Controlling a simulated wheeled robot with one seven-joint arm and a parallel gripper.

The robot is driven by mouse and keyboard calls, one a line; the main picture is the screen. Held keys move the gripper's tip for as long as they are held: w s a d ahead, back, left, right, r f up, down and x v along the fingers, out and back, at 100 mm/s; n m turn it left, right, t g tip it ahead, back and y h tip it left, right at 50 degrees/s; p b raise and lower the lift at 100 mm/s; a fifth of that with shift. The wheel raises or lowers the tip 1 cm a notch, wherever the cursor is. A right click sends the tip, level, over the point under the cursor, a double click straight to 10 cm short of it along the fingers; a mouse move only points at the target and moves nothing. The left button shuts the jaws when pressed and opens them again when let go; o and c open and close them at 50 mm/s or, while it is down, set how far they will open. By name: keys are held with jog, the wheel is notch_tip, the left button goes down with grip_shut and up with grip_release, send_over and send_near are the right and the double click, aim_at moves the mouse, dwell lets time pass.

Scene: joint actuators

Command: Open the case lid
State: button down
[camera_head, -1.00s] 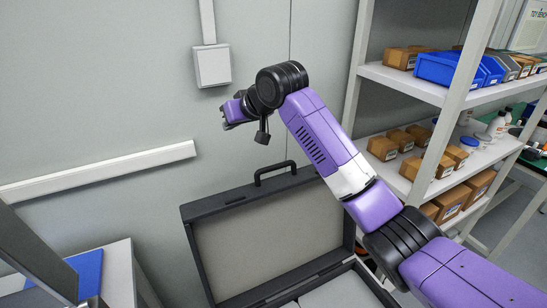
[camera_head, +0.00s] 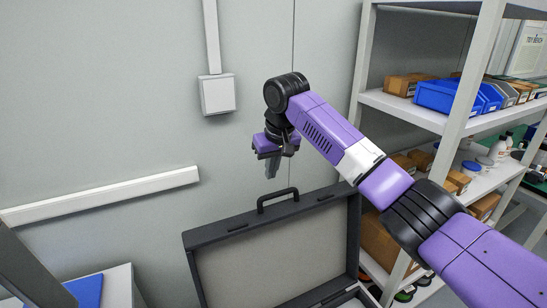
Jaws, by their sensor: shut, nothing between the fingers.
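The dark grey case stands low in the head view with its lid (camera_head: 275,262) raised, its pale inner lining facing me. A black handle (camera_head: 278,198) sticks up from the lid's top edge. Only a small part of the case's base shows at the bottom edge. My gripper (camera_head: 271,172) hangs fingers down just above and a little left of the handle, apart from it in the picture. Its fingers are together and hold nothing.
A white shelf unit (camera_head: 420,110) with cardboard boxes and blue bins (camera_head: 440,97) stands on the right, behind my arm. A grey wall with a switch box (camera_head: 217,94) and rail (camera_head: 100,198) is behind. A table with a blue item (camera_head: 84,291) is lower left.

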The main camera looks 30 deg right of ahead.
aim_at(276, 203)
jog(key=shift+s+f+p, duration=0.45)
jog(key=shift+s+f, duration=0.2)
jog(key=shift+s, duration=0.15)
jog(key=shift+s+f+p, duration=0.45)
jog(key=shift+s+f, duration=0.15)
jog(key=shift+s, duration=0.2)
